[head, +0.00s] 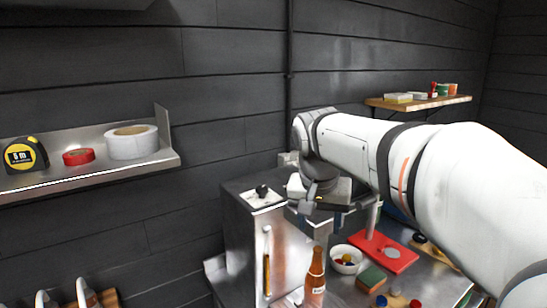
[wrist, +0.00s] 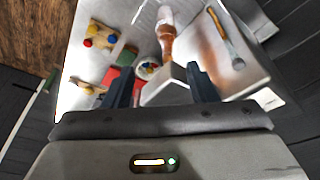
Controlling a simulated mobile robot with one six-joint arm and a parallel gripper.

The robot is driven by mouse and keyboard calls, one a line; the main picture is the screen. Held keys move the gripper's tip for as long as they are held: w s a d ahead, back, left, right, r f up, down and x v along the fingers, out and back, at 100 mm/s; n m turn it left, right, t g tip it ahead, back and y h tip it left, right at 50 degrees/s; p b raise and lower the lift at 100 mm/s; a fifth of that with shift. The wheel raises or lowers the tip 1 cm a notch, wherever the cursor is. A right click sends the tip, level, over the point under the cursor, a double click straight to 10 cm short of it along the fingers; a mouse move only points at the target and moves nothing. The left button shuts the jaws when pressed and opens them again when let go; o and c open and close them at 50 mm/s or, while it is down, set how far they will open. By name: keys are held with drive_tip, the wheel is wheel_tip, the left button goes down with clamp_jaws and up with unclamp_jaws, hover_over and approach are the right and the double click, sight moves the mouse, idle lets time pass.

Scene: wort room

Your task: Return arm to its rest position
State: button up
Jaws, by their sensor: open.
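My arm reaches in from the right of the head view, over the metal worktop. My gripper (head: 320,222) points down at its end, beside a steel cabinet, and is partly hidden by the wrist. In the wrist view my gripper (wrist: 160,75) shows two dark fingers spread apart with nothing held between them. A brown bottle (head: 315,278) stands below in the head view; it also shows beyond the fingers in the wrist view (wrist: 166,38).
The steel cabinet (head: 240,255) stands close left of my gripper. A bowl (head: 346,262), a red board (head: 392,258) and a green block (head: 371,279) lie on the worktop (head: 428,282). A metal shelf (head: 100,170) and a wooden shelf (head: 425,103) are on the wall.

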drive_tip(key=s+d+f+n, duration=0.1)
drive_tip(key=s+d+f, duration=0.2)
drive_tip(key=s+f, duration=0.4)
drive_tip(key=s+d+f+n+y+b, duration=0.1)
drive_tip(key=s+d+f+n, duration=0.1)
drive_tip(key=s+f, duration=0.5)
drive_tip(key=s, duration=0.3)
drive_tip(key=shift+s+d+f+b, duration=0.3)
drive_tip(key=shift+s+d, duration=0.1)
idle(0.6)
